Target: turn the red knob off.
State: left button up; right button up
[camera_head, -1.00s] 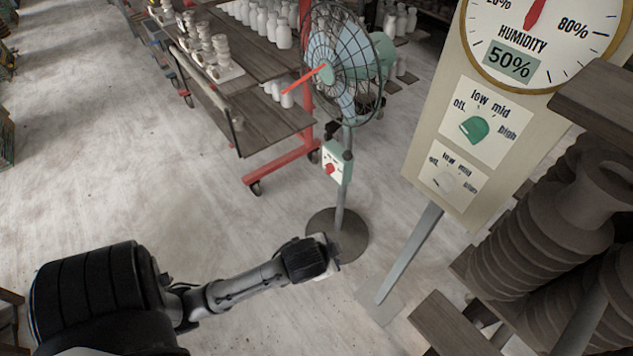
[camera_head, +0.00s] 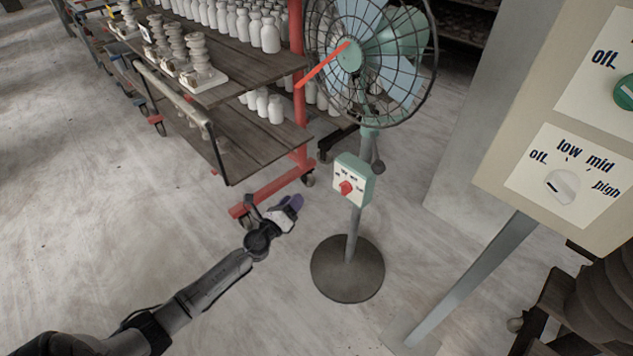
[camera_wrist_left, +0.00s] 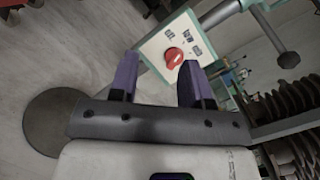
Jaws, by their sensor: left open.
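The red knob (camera_head: 346,188) sits on the front of a small pale green control box (camera_head: 362,182) on the stand of a fan (camera_head: 370,60). In the left wrist view the red knob (camera_wrist_left: 174,57) shows on the white face of the box, beyond the gap between the fingertips. My right gripper is not in view.
A red-framed cart (camera_head: 270,190) with white bottles and stacked pieces stands behind and left. A panel (camera_head: 520,190) with a green knob and a white knob (camera_head: 562,186) stands at right. The fan's round base (camera_head: 347,270) rests on the floor. Open floor lies at left.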

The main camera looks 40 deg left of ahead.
aim_at(340, 188)
pick_arm(q)
jog(key=d+f+m+h, duration=0.2)
jog(key=d+m+h, duration=0.3)
jog(key=d+m, duration=0.1)
jog(key=shift+m+g, duration=0.3)
jog(key=w+b, duration=0.1)
jog(key=w, duration=0.3)
jog(key=w+b, duration=0.1)
jog(key=w, duration=0.3)
jog(key=w+b, duration=0.1)
jog(key=w, duration=0.4)
jog(key=shift+a+r, duration=0.2)
jog(key=shift+a, duration=0.05)
jog(key=shift+w+r, duration=0.1)
jog(key=shift+w, duration=0.6)
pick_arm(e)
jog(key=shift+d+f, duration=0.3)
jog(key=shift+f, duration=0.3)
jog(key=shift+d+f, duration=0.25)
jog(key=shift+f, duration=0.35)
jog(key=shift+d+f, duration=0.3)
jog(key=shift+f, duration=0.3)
pick_arm(q)
grip_shut()
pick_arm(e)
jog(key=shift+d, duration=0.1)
